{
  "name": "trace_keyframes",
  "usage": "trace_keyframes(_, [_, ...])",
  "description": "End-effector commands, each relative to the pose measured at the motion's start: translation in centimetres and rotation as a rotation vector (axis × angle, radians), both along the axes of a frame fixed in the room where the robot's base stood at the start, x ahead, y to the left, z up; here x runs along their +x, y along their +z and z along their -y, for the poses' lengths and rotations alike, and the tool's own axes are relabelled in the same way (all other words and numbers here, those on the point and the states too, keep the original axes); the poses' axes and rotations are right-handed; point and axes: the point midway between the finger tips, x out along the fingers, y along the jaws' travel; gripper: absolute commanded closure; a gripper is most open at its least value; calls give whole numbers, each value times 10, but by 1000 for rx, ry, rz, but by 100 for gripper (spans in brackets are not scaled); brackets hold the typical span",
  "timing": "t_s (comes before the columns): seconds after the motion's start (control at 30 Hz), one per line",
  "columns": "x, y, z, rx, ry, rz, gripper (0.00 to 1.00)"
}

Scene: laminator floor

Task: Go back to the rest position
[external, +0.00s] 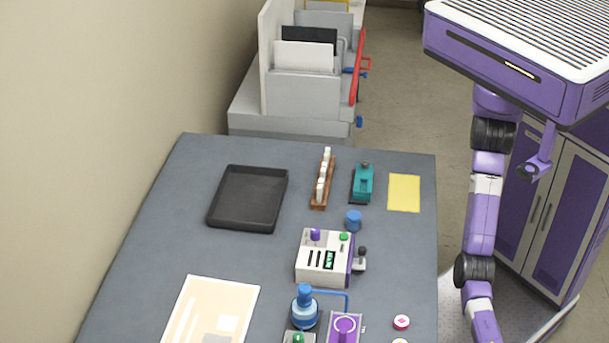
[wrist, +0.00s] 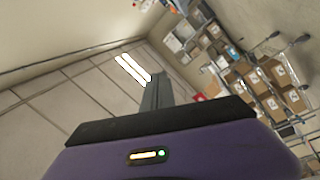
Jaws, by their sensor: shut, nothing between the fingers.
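In the external view my purple and white arm hangs down along the right edge of the table (external: 300,160), and its end runs out of the bottom of the picture. In the wrist view my gripper (wrist: 157,92) is shut, its grey fingers together and nothing between them.
The table holds a black tray (external: 248,198), a white device (external: 324,258), a teal tool (external: 362,183), a yellow sheet (external: 404,193), a blue bottle (external: 305,310) and a cream board (external: 212,312). Boxes on shelves (wrist: 265,90) show at the right of the wrist view.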

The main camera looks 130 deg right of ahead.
Motion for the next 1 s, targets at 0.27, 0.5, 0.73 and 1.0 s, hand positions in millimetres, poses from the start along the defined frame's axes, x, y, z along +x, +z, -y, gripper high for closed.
trace_keyframes(0.27, [-63, -75, 10, -34, 178, -34, 100])
trace_keyframes(0.5, [-99, -142, 97, 51, 151, -201, 100])
trace_keyframes(0.73, [-151, -183, 190, 164, 96, -353, 100])
trace_keyframes(1.0, [-225, -195, 292, 312, 2, -493, 100])
